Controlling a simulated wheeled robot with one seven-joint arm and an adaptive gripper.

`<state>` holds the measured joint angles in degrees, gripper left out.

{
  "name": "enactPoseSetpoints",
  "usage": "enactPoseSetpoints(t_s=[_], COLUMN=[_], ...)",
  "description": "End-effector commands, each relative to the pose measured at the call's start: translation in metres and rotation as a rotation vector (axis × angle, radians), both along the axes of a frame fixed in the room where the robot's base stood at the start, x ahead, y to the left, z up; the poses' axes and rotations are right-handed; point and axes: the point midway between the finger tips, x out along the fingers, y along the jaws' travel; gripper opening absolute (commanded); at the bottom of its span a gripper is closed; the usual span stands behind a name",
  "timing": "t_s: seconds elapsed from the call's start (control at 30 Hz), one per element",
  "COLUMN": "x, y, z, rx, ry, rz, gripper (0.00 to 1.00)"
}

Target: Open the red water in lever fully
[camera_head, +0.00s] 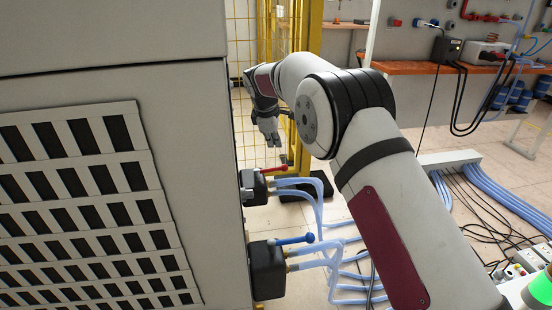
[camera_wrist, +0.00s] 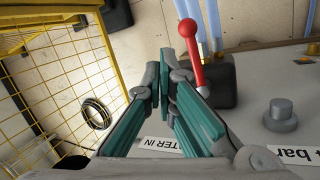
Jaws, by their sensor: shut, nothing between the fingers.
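The red lever (camera_head: 274,169) sits on the upper dark valve block (camera_head: 252,188) on the side of the grey cabinet. In the head view it points right, along the hoses. In the wrist view the red lever (camera_wrist: 190,55) has a round red ball end and stands just right of the fingertips. My gripper (camera_head: 268,135) is above the lever in the head view and apart from it. In the wrist view my gripper (camera_wrist: 161,75) has its teal-padded fingers together with nothing between them. A label reading "TER IN" (camera_wrist: 163,145) is partly hidden behind the fingers.
A blue lever (camera_head: 292,240) on a lower black block (camera_head: 267,268) is below the red one. Light blue hoses (camera_head: 318,205) run right from both blocks. A yellow mesh fence (camera_wrist: 55,70) is close at left in the wrist view. A grey knob (camera_wrist: 281,112) is on the panel.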

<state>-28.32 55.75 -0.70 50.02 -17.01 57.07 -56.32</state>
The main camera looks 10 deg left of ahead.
Motion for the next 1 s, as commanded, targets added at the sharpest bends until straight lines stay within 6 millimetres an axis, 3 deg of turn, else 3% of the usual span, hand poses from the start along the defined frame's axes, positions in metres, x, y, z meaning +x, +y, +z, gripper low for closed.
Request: enactPoseSetpoints(t_s=[0.2,0.43,0.67,1.0], x=[-0.007,-0.015,-0.014,0.019], y=[0.004,-0.008,-0.012,0.002], z=[-0.007,0.000,-0.001,-0.041], rx=[0.484,0.852,0.950,0.946], ry=[-0.099,-0.133,-0.138,-0.139], rz=[-0.479,-0.863,-0.968,-0.964], gripper=[0.00,0.00,0.00,0.00])
